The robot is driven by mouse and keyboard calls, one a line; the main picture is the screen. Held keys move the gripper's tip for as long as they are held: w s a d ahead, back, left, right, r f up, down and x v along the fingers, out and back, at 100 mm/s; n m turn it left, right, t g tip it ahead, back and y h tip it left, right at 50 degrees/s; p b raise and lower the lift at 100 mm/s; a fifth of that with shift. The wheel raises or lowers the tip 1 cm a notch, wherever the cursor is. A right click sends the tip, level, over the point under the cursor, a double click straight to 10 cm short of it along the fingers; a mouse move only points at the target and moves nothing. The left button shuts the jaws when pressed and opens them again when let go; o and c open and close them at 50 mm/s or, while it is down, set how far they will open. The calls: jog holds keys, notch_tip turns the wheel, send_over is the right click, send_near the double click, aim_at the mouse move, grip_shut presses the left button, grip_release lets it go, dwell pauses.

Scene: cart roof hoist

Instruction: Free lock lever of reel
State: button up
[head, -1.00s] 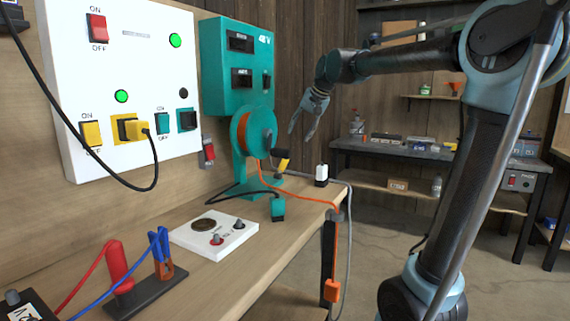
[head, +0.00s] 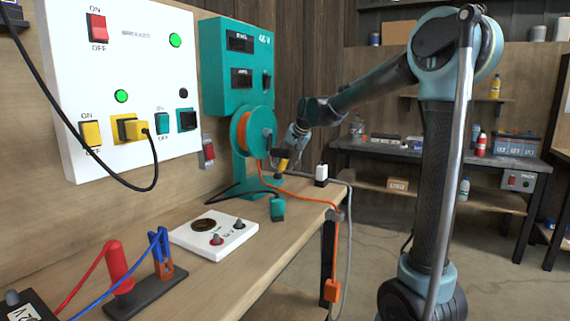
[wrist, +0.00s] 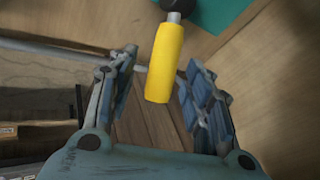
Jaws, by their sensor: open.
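The teal reel (head: 258,134) with orange cable wound on it stands on the workbench below the teal box. Its lock lever has a yellow grip (head: 284,165), which hangs at the reel's right side. In the wrist view the yellow grip (wrist: 165,62) on its metal stem reaches down between the fingers of my gripper (wrist: 160,92). The fingers are open on either side of it, with a visible gap to each. In the head view my gripper (head: 291,150) is at the lever and partly overlaps it, so contact is hard to tell there.
The teal box (head: 238,68) and white switch panel (head: 120,85) are on the wall to the left. An orange cable and a grey hose hang over the bench's right edge. A white socket plate (head: 213,234) and clamp stand lie nearer. A teal plug (head: 278,208) lies before the reel.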

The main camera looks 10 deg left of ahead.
jog(key=shift+w+a+f, duration=0.2)
jog(key=shift+f, duration=0.25)
grip_shut()
